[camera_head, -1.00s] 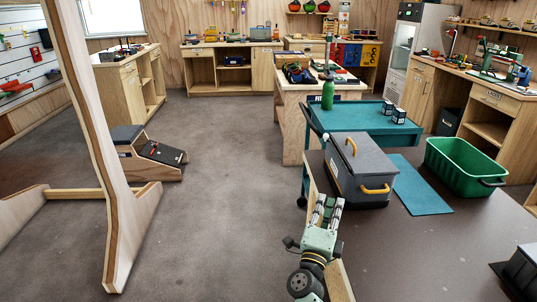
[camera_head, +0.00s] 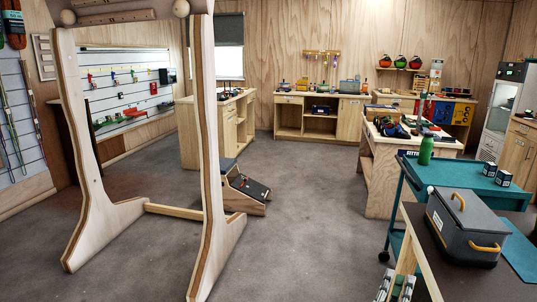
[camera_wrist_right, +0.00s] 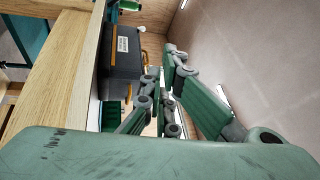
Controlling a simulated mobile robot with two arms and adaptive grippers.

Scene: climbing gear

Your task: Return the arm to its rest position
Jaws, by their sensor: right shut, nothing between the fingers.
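My right gripper (camera_head: 397,284) shows at the bottom edge of the head view, beside the wooden edge of the dark-topped table (camera_head: 455,280). Only its finger ends show there; the rest of the arm is cut off by the frame. In the wrist view the green-and-grey fingers of the right gripper (camera_wrist_right: 165,85) are shut and empty. The table's pale wooden side (camera_wrist_right: 50,95) runs close along the left of that view. My left gripper is in neither view.
A grey toolbox (camera_head: 465,225) with yellow handles stands on the table near the gripper. A teal cart (camera_head: 470,182) with a green bottle (camera_head: 426,151) stands behind. A tall wooden frame (camera_head: 205,150) stands left. Open floor (camera_head: 310,240) lies between.

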